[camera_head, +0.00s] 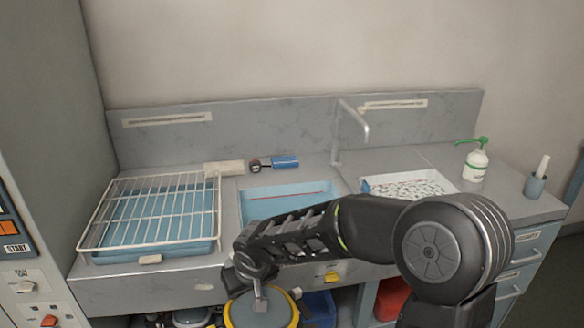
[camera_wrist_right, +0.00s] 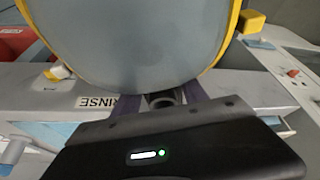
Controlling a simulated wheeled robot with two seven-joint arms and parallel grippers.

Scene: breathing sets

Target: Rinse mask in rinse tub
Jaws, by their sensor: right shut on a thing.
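My right gripper (camera_head: 258,290) is shut on the mask (camera_head: 262,312), a round grey face with a yellow rim. It holds the mask low in front of the counter's front edge, outside the tubs. In the right wrist view the mask (camera_wrist_right: 135,45) fills the upper middle, above the gripper (camera_wrist_right: 162,98). A sunken tub with clear blue water (camera_head: 285,203) lies in the middle of the counter, partly hidden by my right arm. A "RINSE" label (camera_wrist_right: 97,102) shows on a grey edge; I cannot tell which tub it marks. My left gripper is not in view.
A white wire rack (camera_head: 155,210) stands at the left. A green-topped bottle (camera_head: 476,163) and a cup (camera_head: 535,184) stand at the right. A blue item (camera_head: 285,161) lies at the back.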

